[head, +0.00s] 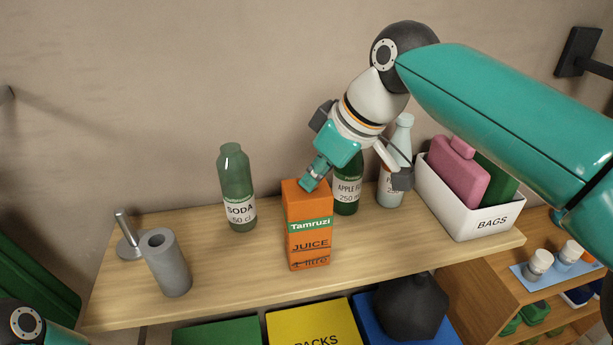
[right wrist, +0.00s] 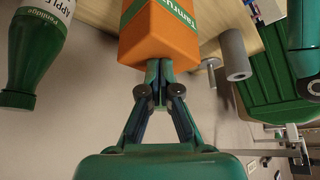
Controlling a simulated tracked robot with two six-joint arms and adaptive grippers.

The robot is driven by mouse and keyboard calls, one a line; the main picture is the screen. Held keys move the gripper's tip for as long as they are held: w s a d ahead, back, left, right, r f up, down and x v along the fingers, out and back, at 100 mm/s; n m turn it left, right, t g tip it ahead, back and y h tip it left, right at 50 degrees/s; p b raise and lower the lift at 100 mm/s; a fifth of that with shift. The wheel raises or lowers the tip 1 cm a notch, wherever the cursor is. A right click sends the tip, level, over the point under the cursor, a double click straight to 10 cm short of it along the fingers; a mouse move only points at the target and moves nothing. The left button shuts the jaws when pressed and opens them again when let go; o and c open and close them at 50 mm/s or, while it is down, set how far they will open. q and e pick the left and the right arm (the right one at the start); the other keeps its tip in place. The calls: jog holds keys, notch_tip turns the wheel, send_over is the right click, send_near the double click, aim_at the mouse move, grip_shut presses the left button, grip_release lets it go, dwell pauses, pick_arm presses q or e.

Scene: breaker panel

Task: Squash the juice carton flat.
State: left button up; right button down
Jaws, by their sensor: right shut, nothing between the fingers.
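The orange juice carton (head: 308,230) with a green band stands upright and uncrushed on the wooden shelf (head: 205,285), near its middle. My right gripper (head: 309,181) points down at the carton's top from above, its fingers shut with nothing between them. In the right wrist view the closed fingertips (right wrist: 160,66) meet the edge of the carton's top (right wrist: 160,40); I cannot tell if they press on it. My left gripper is not in view; only part of my left arm shows at the lower left.
A green soda bottle (head: 237,190) stands left of the carton. An apple bottle (head: 347,190) and a pale bottle (head: 400,140) stand close behind right. A white bags bin (head: 462,212) is at right. A grey cylinder (head: 167,265) and a metal press-like piece (head: 128,240) stand at left.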

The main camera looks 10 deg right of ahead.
aim_at(320, 193)
jog(key=shift+f+b, duration=2)
jog(key=shift+f, duration=0.65)
jog(key=shift+r, duration=0.1)
notch_tip(320, 193, up, 5)
jog(key=p, duration=0.5)
